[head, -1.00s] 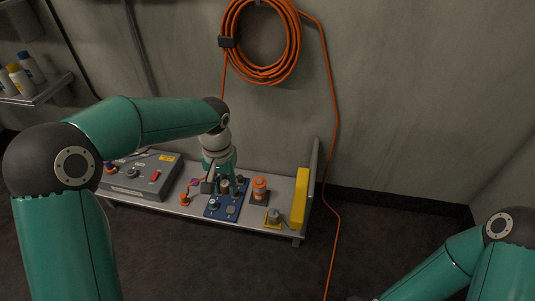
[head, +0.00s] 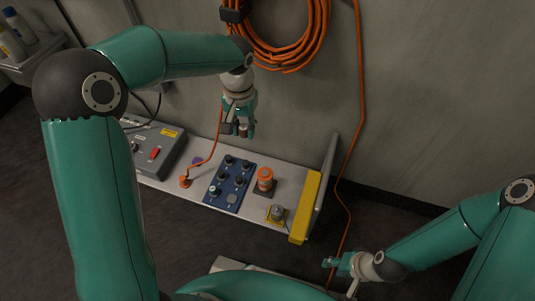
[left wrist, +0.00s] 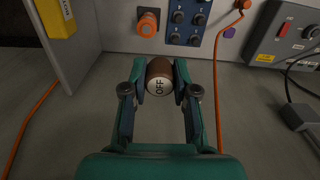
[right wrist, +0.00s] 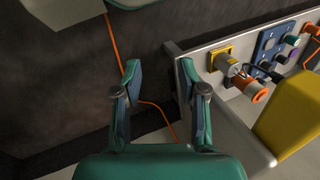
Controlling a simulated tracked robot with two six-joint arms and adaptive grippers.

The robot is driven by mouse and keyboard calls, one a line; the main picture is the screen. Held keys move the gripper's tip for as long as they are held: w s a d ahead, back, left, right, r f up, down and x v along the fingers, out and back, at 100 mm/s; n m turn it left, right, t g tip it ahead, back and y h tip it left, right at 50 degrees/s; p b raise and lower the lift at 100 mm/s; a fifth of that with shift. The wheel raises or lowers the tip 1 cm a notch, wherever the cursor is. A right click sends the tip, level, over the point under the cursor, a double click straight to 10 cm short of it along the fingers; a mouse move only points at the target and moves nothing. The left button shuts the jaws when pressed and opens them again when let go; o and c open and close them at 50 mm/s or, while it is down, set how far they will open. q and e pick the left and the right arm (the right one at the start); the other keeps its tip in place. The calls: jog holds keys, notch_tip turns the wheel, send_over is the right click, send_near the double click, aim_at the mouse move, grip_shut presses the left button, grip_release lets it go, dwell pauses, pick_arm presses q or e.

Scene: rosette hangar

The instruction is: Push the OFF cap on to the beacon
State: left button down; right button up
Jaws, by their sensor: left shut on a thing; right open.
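The OFF cap (left wrist: 158,78) is brown with a white face lettered OFF. My left gripper (left wrist: 159,84) is shut on its sides, and the lettered face points toward the wrist camera. In the head view my left gripper (head: 238,130) holds the cap above the shelf, behind the blue panel. The beacon, an orange cylinder (head: 265,178) on a dark base, stands on the shelf to the right of the blue panel, apart from the cap. It also shows in the right wrist view (right wrist: 247,88). My right gripper (right wrist: 163,100) is open and empty, off the shelf's right end.
The blue panel (head: 216,196) carries several dark knobs. A grey box with a red switch (head: 154,153) is at the left. A yellow block (head: 304,207) and an upright plate (head: 325,165) bound the right end. An orange cable (head: 212,150) rises from the shelf.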

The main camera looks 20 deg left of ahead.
pick_arm(q)
jog(key=shift+d, duration=0.15)
jog(key=shift+w, duration=0.1)
pick_arm(e)
jog(key=shift+o, duration=1.3)
jog(key=shift+a, duration=0.1)
pick_arm(q)
jog(key=shift+w+d+f, duration=0.1)
jog(key=shift+f, duration=0.1)
pick_arm(e)
jog(key=shift+o, duration=0.2)
pick_arm(q)
jog(key=w+d+f+n, duration=0.1)
jog(key=w+f+n, duration=0.3)
jog(key=f+n, duration=0.5)
jog(key=n, duration=0.8)
send_near(265, 173)
jog(key=shift+w+f, duration=0.1)
jog(key=shift+f+b, duration=1.5)
jog(key=shift+f, duration=1.45)
pick_arm(e)
jog(key=shift+f, duration=1.5)
